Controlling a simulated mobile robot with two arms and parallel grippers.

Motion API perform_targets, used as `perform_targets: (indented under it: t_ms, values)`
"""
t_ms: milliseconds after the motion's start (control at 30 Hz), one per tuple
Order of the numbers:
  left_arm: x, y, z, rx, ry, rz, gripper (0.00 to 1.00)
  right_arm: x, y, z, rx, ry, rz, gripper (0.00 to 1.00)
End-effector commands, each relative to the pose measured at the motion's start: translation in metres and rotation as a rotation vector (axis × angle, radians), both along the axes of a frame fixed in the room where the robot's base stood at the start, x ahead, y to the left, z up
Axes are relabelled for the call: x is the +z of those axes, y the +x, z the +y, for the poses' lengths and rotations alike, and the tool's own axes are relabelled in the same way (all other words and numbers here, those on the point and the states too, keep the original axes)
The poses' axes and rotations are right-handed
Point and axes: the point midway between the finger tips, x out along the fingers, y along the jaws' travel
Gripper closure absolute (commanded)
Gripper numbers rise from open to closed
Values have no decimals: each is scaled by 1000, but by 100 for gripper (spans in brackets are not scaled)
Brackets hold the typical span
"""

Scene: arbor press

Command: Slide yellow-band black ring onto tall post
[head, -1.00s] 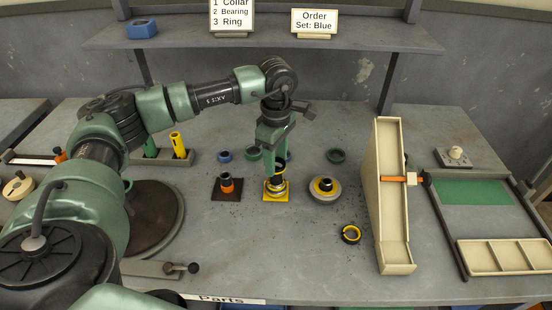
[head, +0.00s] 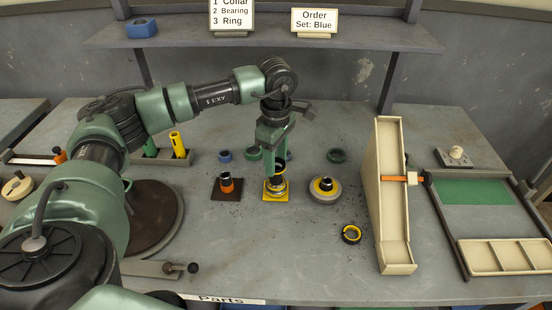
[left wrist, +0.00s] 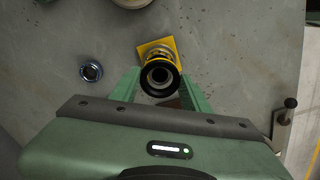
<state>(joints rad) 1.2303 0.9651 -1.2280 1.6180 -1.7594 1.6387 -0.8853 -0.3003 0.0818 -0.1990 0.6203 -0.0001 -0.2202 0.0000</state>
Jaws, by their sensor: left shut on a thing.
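My left gripper (head: 276,160) points down over the yellow square plate (head: 267,196) and is shut on a black ring with a yellow band (left wrist: 158,78). In the left wrist view the ring lies between the green fingertips, with a pale round end inside its opening, seemingly the top of the tall post. The post stands on the yellow plate, with silver and yellow parts around its lower portion (head: 275,187). The fingers partly hide the ring in the head view; how far down the post it sits is unclear. My right gripper is not in view.
A grey round part with a black and yellow centre (head: 338,191) stands to the right. Blue (head: 225,156) and green rings (head: 336,156) lie behind.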

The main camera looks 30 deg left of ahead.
Motion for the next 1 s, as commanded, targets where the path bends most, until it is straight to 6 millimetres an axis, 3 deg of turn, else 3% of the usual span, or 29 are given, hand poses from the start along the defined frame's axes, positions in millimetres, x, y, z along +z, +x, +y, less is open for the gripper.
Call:
perform_targets:
  t_ms: [1000]
  values:
    - [-23, 0, 0, 0, -1, -1, 100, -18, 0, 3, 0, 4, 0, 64]
